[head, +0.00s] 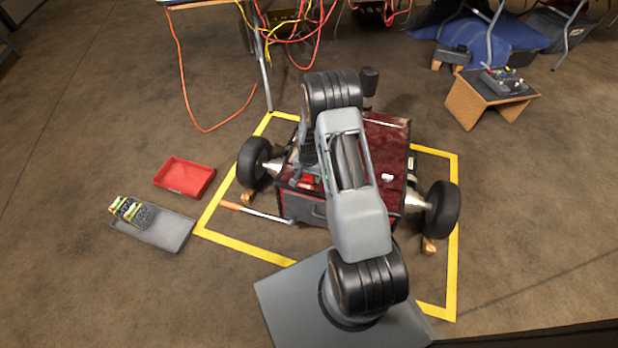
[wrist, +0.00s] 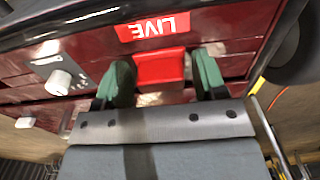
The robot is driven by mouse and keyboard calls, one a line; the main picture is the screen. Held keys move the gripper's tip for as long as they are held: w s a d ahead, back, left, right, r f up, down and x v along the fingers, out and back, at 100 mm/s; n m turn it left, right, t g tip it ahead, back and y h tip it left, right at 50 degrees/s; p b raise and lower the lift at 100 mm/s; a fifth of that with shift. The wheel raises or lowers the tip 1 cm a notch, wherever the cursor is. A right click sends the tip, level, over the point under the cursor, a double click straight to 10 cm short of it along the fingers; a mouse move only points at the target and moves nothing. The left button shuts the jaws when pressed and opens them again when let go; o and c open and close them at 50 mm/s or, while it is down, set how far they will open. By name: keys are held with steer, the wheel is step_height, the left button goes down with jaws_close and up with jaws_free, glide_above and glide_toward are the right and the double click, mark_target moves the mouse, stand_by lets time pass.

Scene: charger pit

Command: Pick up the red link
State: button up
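The red link (wrist: 160,68) is a plain red block on the dark red machine's face, just beside the red LIVE label (wrist: 158,27), which reads upside down in the wrist view. My gripper (wrist: 165,75) has its two green fingers on either side of the link. The left finger is close to or touching it, and a narrow gap shows at the right finger. The fingers are apart and the grip does not look closed. In the head view a small red patch (head: 305,182) shows beside my arm, which hides most of the area; I cannot tell whether it is link or label.
The machine (head: 390,135) has black wheels and stands inside a yellow floor outline (head: 240,245). A grey panel with a round white knob (wrist: 57,82) is left of my fingers. A red tray (head: 186,177) and a grey tray (head: 168,233) lie on the floor to the left.

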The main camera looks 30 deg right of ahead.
steer(key=c, duration=0.6)
steer(key=shift+r, duration=0.2)
steer(key=shift+c, duration=0.2)
